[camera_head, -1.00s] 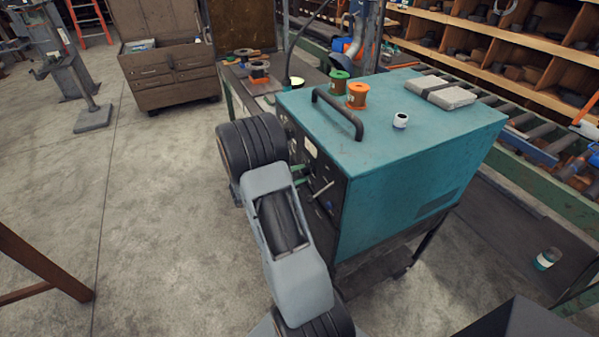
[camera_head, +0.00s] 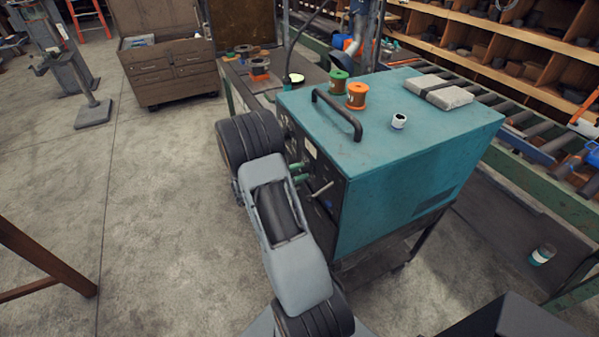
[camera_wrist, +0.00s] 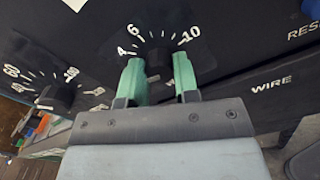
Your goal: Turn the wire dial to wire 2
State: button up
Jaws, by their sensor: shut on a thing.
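The teal wire-feeder-like cabinet (camera_head: 400,165) stands right of my arm, its dark control panel facing my gripper (camera_head: 301,173). In the wrist view, my gripper (camera_wrist: 158,76) has its two green fingers on either side of a black dial knob (camera_wrist: 157,58) and is shut on it. White marks around this knob read 4, 6 and 10; the fingers hide part of the scale. The word WIRE (camera_wrist: 272,84) is printed to the right of it. A second black dial (camera_wrist: 55,98) with its own scale sits at the left, clear of the fingers. The knob's pointer is not clear.
A lever (camera_head: 322,190) sticks out of the panel near my gripper. On the cabinet top are a handle (camera_head: 338,112), a green spool (camera_head: 338,82), an orange spool (camera_head: 357,95), a small white cup (camera_head: 399,121) and a strapped packet (camera_head: 440,92).

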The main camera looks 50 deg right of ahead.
jog(key=o, duration=0.9)
jog(key=b+v, duration=0.3)
jog(key=v, duration=1)
jog(key=shift+w+a+f, duration=0.1)
jog(key=shift+a, duration=0.3)
